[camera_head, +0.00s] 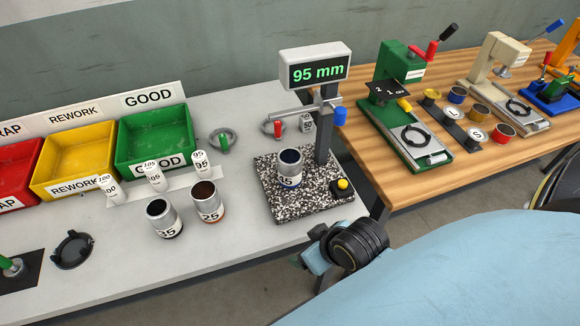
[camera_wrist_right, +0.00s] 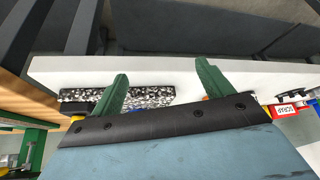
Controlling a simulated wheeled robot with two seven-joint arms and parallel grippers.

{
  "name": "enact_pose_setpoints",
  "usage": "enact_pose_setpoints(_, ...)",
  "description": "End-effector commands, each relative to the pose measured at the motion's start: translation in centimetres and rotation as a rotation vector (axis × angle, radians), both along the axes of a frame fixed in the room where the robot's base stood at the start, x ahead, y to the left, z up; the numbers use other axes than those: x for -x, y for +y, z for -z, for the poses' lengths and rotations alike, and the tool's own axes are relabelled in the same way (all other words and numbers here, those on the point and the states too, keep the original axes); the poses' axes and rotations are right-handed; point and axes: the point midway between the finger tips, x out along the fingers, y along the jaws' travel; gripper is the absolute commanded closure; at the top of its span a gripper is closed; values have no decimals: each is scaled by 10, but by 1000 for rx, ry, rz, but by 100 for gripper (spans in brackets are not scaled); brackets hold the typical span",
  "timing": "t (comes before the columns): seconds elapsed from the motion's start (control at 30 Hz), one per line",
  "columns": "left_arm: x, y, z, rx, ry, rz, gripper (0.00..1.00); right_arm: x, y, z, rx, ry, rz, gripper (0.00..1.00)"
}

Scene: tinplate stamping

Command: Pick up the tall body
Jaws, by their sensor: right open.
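Three open metal can bodies show in the head view. One with a blue base band (camera_head: 290,170) stands upright on the speckled gauge plate (camera_head: 325,201), under a display reading 95 mm. One with a dark base (camera_head: 164,220) and one with an orange base (camera_head: 208,203) stand side by side on the grey bench. I cannot tell surely which is tallest. My right gripper (camera_head: 309,262) is at the bench's front edge, below the gauge plate, apart from all the bodies. In the right wrist view its green fingers (camera_wrist_right: 161,68) are spread and empty. My left gripper is not in view.
Red (camera_head: 14,178), yellow (camera_head: 75,160) and green GOOD (camera_head: 156,137) bins stand at the back left. White numbered pegs (camera_head: 155,178) stand behind the two bench bodies. The gauge post (camera_head: 325,130) rises behind the plate. A wooden bench (camera_head: 400,190) with presses is at right.

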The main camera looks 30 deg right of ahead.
Motion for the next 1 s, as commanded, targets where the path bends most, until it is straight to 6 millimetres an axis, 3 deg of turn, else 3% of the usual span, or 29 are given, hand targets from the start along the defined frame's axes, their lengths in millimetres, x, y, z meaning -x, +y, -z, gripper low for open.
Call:
enact_pose_setpoints(0.1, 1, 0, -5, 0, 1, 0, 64, -13, -6, -50, -16, -115, 20, 21)
enact_pose_setpoints(0.13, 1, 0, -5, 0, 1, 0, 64, -22, -9, -56, -23, -164, 32, 21)
enact_pose_setpoints(0.3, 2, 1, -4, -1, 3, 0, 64, -56, -24, -73, -40, -362, 84, 21)
enact_pose_setpoints(0.5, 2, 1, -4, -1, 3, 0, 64, -83, -47, -91, -37, -562, 155, 21)
enact_pose_setpoints(0.7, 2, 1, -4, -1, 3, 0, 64, -98, -61, -101, -24, -671, 201, 21)
enact_pose_setpoints(1.0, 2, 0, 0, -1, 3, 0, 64, -147, -66, -82, -24, -678, 204, 21)
